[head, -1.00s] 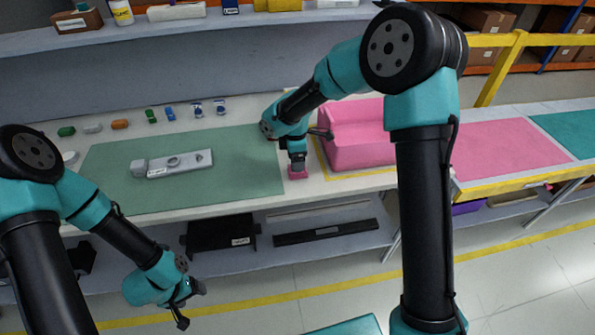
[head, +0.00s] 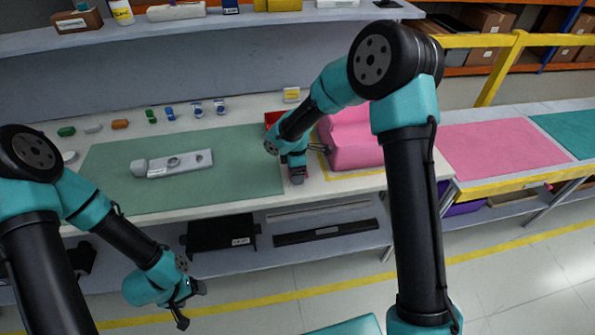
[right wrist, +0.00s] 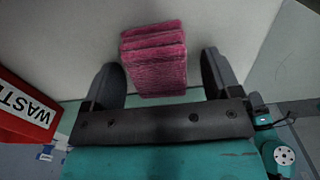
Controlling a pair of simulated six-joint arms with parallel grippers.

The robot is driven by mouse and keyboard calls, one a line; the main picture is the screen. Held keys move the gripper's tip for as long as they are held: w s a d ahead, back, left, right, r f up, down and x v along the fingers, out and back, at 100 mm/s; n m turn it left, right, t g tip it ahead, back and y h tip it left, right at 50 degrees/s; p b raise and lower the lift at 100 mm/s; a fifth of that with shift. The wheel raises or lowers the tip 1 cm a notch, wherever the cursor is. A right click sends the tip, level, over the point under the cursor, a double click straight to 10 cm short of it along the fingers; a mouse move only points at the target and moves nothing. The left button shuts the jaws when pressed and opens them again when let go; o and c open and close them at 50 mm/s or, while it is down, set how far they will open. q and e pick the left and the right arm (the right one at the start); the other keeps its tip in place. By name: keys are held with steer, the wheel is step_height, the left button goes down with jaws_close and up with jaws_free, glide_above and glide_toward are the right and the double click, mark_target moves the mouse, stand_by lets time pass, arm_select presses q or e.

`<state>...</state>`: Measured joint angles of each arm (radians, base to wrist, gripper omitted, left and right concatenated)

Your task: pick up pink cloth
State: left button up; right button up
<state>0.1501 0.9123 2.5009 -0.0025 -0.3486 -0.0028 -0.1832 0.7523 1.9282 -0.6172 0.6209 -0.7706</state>
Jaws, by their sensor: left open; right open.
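The pink cloth (right wrist: 155,65) is a folded, stacked bundle on the pale tabletop, seen in the right wrist view. In the head view the cloth lies mostly hidden under my right gripper (head: 297,178), at the table's front edge. In the right wrist view my right gripper (right wrist: 163,80) is open, one finger on each side of the cloth's near part, with gaps showing on both sides. I cannot tell how deep the fingers reach. My left gripper (head: 188,308) is open and empty, low in front of the table.
A pink bin (head: 352,150) stands right of my right gripper. A red waste box (right wrist: 25,110) is close by in the right wrist view. A grey module (head: 175,163) lies on the green mat (head: 235,185). Several small parts line the back.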

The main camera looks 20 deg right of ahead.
stand_by(0.4)
steer(key=c, duration=1)
steer(key=shift+r, duration=0.1)
steer(key=shift+r, duration=1.25)
steer(key=s+a, duration=0.1)
steer(key=s, duration=0.4)
steer(key=s+a+r, duration=0.1)
steer(key=s, duration=0.4)
steer(key=s+a+r, duration=0.1)
steer(key=s+a, duration=0.1)
steer(key=s, duration=0.3)
steer(key=shift+s+a+r, duration=0.1)
steer(key=shift+s+r, duration=0.1)
steer(key=shift+s, duration=0.05)
steer(key=o, duration=0.3)
steer(key=shift+w, duration=0.1)
steer(key=shift+c, duration=1.1)
